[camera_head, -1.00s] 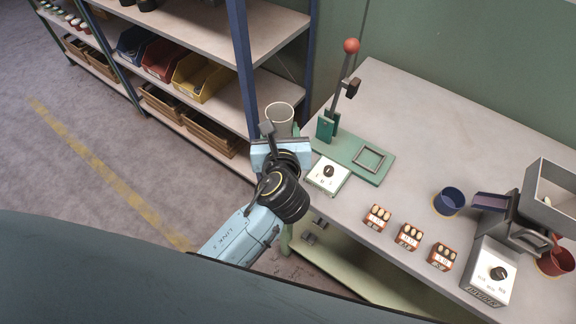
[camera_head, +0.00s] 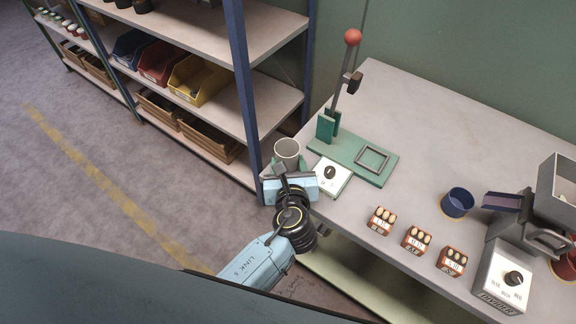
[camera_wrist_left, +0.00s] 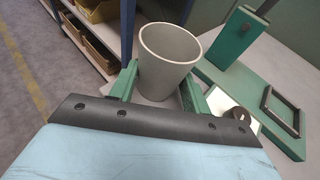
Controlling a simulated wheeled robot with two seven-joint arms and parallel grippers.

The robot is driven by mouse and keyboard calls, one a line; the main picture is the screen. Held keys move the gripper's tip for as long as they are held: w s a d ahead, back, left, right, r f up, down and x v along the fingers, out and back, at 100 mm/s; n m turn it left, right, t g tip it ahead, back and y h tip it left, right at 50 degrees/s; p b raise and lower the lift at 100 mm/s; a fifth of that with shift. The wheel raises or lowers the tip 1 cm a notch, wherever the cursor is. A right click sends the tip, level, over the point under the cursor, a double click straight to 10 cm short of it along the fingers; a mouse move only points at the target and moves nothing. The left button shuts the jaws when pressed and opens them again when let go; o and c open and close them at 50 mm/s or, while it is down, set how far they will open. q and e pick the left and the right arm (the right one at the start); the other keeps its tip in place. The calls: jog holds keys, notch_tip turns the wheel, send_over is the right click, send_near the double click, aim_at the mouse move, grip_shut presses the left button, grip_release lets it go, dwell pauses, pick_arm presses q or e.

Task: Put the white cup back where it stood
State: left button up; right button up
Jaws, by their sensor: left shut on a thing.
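The white cup (camera_head: 287,149) is upright at the left end of the workbench, beside the green press base. My left gripper (camera_head: 288,165) is shut on it. In the left wrist view the cup (camera_wrist_left: 168,58) stands between the two green fingers (camera_wrist_left: 160,88), with its open rim facing up and its inside empty. Its lower part is partly hidden by the gripper, and I cannot tell whether its bottom touches the bench top. My right gripper is not in view.
The green lever press (camera_head: 352,158) and a white dial box (camera_head: 330,176) are close to the cup's right. Several small nut boxes (camera_head: 417,238), a blue cup (camera_head: 457,203) and a hopper machine (camera_head: 515,235) stand further right. A blue shelf post (camera_head: 243,85) is close on the left.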

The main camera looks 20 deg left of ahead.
pick_arm(q)
jog(key=shift+r, duration=0.1)
jog(key=o, duration=1)
jog(key=shift+c, duration=0.2)
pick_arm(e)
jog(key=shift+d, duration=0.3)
pick_arm(q)
jog(key=p+v, duration=0.1)
jog(key=v, duration=1.1)
jog(key=shift+p, duration=0.35)
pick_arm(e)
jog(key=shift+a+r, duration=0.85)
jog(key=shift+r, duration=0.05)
